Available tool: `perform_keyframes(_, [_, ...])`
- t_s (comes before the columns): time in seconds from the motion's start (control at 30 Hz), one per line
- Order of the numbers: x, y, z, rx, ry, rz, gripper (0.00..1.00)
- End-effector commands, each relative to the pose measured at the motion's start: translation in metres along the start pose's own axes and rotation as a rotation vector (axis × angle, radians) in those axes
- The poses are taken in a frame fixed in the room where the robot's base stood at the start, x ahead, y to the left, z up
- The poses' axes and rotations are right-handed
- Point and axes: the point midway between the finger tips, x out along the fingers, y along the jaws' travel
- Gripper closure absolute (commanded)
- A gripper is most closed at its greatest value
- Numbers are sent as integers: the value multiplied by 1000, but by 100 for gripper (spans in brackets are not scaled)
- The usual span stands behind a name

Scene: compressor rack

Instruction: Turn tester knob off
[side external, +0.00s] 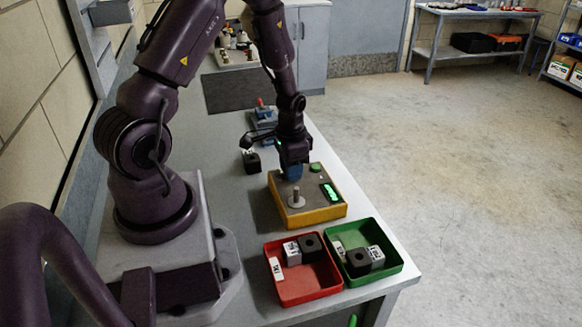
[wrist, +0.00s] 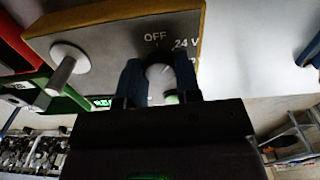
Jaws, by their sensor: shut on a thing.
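The tester (side external: 310,215) is a yellow box with a grey top, standing on the bench below my gripper (side external: 292,176). In the wrist view, the blue fingers of my gripper (wrist: 160,80) are shut on the pale round tester knob (wrist: 158,73), one finger on each side. The labels "OFF" and "24 V" show just beyond the knob on the tester panel (wrist: 110,45). Which mark the knob points to cannot be told. A lit green display (side external: 330,192) and a green button (side external: 315,167) are on the tester top. The knob is hidden in the side view.
A metal post (side external: 296,197) stands up from the tester top. A red tray (side external: 303,299) and a green tray (side external: 392,269) with several small blocks sit in front of it. A dark block (side external: 252,163) and a blue fixture (side external: 262,118) are behind.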

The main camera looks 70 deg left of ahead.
Motion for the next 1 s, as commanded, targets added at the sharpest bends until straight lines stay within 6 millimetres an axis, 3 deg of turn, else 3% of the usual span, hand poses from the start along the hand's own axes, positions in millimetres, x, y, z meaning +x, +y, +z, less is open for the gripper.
perform_keyframes(0.6, [-1, 0, 0, -547, -2, 0, 92])
perform_keyframes(1.0, [-1, 0, 1, -726, -2, 1, 92])
